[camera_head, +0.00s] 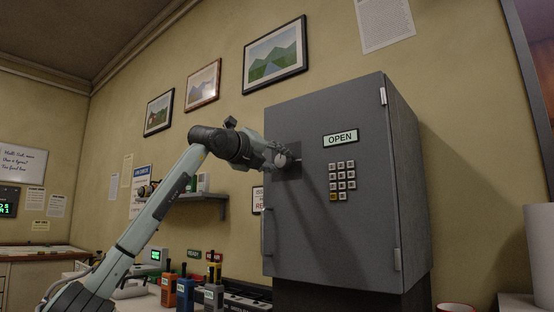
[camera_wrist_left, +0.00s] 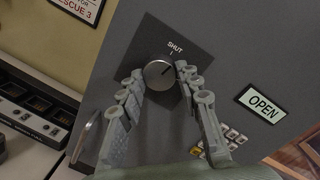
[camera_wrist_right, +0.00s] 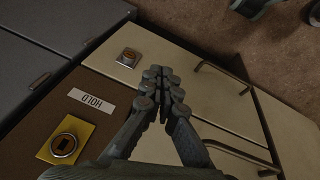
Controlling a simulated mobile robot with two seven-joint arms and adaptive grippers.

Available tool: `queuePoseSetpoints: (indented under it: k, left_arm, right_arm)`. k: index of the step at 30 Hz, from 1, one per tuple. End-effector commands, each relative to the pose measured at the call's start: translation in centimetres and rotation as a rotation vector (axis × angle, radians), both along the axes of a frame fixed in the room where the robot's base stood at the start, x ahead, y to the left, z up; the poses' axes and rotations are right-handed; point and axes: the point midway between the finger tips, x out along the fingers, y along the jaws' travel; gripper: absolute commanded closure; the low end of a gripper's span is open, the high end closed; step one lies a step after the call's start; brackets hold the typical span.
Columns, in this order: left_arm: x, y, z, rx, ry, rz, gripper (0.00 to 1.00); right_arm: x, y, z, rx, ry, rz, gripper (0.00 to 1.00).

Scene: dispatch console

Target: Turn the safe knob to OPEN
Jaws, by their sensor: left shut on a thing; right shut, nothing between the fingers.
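The grey safe (camera_head: 330,215) stands against the wall with its door closed. Its round silver knob (camera_wrist_left: 158,74) sits on a dark square plate (camera_wrist_left: 150,38) marked SHUT, with a small tick below the word. A dark line on the knob slants to the upper right in the left wrist view. A separate OPEN sign (camera_wrist_left: 262,104) is on the door; it also shows in the head view (camera_head: 341,138). My left gripper (camera_head: 281,160) is shut on the knob, one finger on each side. My right gripper (camera_wrist_right: 163,74) is shut and empty, seen only in its wrist view.
A keypad (camera_head: 342,181) is on the safe door right of the knob. A wall shelf (camera_head: 205,197) and several radios (camera_head: 185,289) are left of the safe. Below my right gripper are cream drawers (camera_wrist_right: 135,75) with bar handles and a brown panel with a HOLD label (camera_wrist_right: 92,100).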

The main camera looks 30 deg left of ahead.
Motion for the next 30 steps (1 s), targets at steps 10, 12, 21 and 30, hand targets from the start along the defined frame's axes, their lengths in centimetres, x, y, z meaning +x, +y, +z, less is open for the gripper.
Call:
queuePoseSetpoints:
  k: [10,12,21,30]
  left_arm:
    - [0.0,0.1,-0.1,0.324,-0.024,0.000,0.95]
    - [0.0,0.1,-0.1,0.390,-0.028,-0.001,0.95]
    - [0.0,0.2,-0.1,0.674,-0.052,0.000,0.95]
    - [0.0,0.2,-0.1,0.954,-0.072,-0.001,0.95]
  right_arm:
    - [0.5,0.2,-1.5,0.011,0.001,0.004,1.00]
    - [0.3,0.3,-2.1,0.015,0.006,0.003,1.00]
    - [-0.3,0.4,-4.8,0.028,0.027,-0.001,1.00]
    - [-1.9,0.0,-8.2,0.023,0.056,0.012,1.00]
